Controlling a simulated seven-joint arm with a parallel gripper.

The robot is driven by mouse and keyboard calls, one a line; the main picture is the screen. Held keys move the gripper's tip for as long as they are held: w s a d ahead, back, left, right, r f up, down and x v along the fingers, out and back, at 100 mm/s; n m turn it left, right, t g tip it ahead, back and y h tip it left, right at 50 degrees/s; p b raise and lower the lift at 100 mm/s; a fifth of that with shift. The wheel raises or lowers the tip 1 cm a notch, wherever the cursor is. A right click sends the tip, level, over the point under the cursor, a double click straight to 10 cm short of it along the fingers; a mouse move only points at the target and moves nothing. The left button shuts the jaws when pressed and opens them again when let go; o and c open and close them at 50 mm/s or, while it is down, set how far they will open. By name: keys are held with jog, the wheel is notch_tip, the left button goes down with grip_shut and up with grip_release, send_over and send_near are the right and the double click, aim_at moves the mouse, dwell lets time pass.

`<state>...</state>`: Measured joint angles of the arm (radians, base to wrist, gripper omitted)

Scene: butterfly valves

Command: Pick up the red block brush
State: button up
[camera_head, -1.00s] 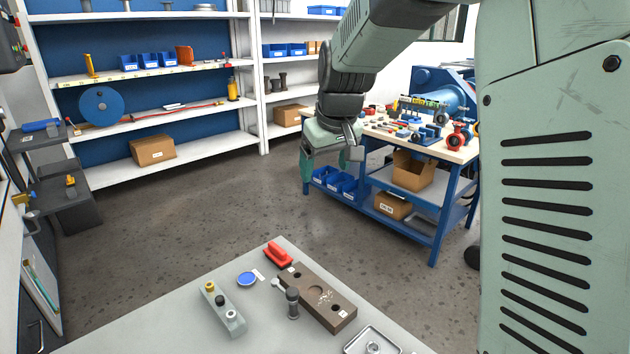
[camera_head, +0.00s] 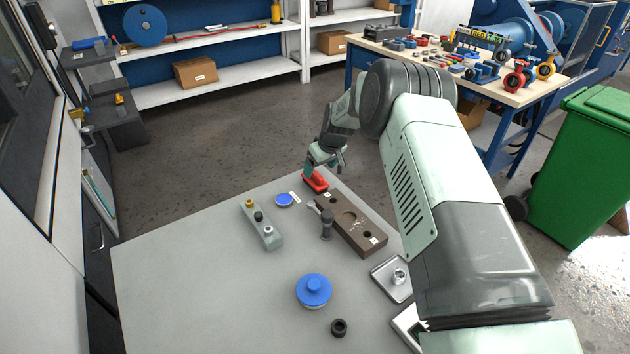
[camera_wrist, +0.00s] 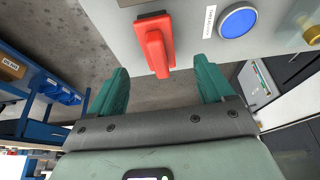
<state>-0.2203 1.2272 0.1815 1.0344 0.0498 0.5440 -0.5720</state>
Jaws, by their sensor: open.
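The red block brush (camera_head: 316,183) lies at the far corner of the grey table (camera_head: 200,270). In the wrist view the red brush (camera_wrist: 155,48) shows its long red handle and a dark strip at its far end. My gripper (camera_head: 325,165) is just above and beyond the brush in the head view. In the wrist view its two green fingers (camera_wrist: 162,88) are spread apart, with the brush handle ahead of the gap between them. Nothing is between the fingertips. The brush's underside is hidden.
A brown block with holes (camera_head: 350,222) and a dark upright part (camera_head: 326,224) stand close to the brush. A blue disc (camera_head: 284,200), a white label and a grey block with knobs (camera_head: 262,226) lie left. A blue-topped round part (camera_head: 313,290) sits nearer.

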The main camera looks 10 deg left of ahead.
aim_at(315, 173)
jog(key=shift+w+a+x, duration=0.1)
jog(key=shift+w+x, duration=0.1)
jog(key=shift+x, duration=1.4)
jog(key=shift+w+a+x, duration=0.1)
jog(key=shift+w+x, duration=0.05)
jog(key=shift+x, duration=1.45)
jog(key=shift+r, duration=0.15)
jog(key=shift+c, duration=0.3)
jog(key=c, duration=1.1)
notch_tip(315, 173, up, 10)
jog(key=shift+r, duration=0.1)
